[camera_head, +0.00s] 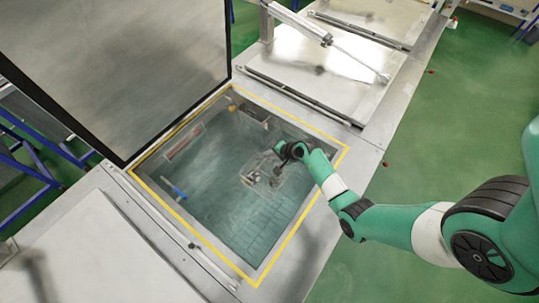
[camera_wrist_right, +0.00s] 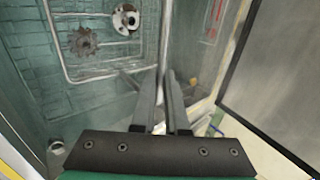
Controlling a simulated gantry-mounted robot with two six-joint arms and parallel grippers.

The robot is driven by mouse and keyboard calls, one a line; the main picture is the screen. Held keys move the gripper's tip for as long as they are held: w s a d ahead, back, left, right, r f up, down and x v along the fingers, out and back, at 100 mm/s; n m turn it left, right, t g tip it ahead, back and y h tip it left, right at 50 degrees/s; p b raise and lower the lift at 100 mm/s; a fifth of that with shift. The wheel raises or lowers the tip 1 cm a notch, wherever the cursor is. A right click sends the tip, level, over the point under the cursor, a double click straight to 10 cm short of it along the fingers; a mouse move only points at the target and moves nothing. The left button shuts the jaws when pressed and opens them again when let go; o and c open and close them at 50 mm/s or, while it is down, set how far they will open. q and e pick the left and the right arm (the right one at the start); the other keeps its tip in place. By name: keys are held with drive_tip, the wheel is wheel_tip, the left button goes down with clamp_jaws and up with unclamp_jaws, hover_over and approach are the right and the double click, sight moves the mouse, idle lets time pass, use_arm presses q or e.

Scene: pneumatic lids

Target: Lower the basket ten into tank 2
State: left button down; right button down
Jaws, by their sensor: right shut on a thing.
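The wire basket (camera_head: 262,190) is inside the open tank with the yellow-edged rim (camera_head: 193,229); no tank number is readable. My right gripper (camera_head: 282,160) reaches into this opening from the right, above the basket. In the right wrist view, the gripper (camera_wrist_right: 163,85) is shut on the basket's upright handle rod. The basket's wire frame (camera_wrist_right: 103,77) shows there with a dark toothed gear (camera_wrist_right: 83,41) and a pale ring part (camera_wrist_right: 126,19) in it. The basket's exact height above the tank bottom cannot be told. My left gripper is not in view.
A large grey lid (camera_head: 115,60) stands raised along the tank's left side. Closed lids (camera_head: 315,65) with a pneumatic cylinder (camera_head: 300,22) lie beyond the tank. A blue-handled item (camera_head: 174,188) is by the left inner wall.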

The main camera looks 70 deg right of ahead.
drive_tip(key=shift+f+b, duration=5.65)
drive_tip(key=shift+f, duration=1.3)
drive_tip(key=shift+f+b, duration=0.4)
drive_tip(key=shift+f, duration=0.05)
drive_tip(key=c, duration=0.8)
unclamp_jaws()
drive_tip(key=shift+c, duration=0.2)
drive_tip(key=s+r+p, duration=0.3)
drive_tip(key=r+p, duration=0.5)
drive_tip(key=r, duration=0.2)
drive_tip(key=s+a+r+p, duration=0.1)
drive_tip(key=s+r+p, duration=0.3)
drive_tip(key=r+p, duration=0.5)
drive_tip(key=shift+a+r, duration=0.3)
drive_tip(key=shift+r, duration=0.65)
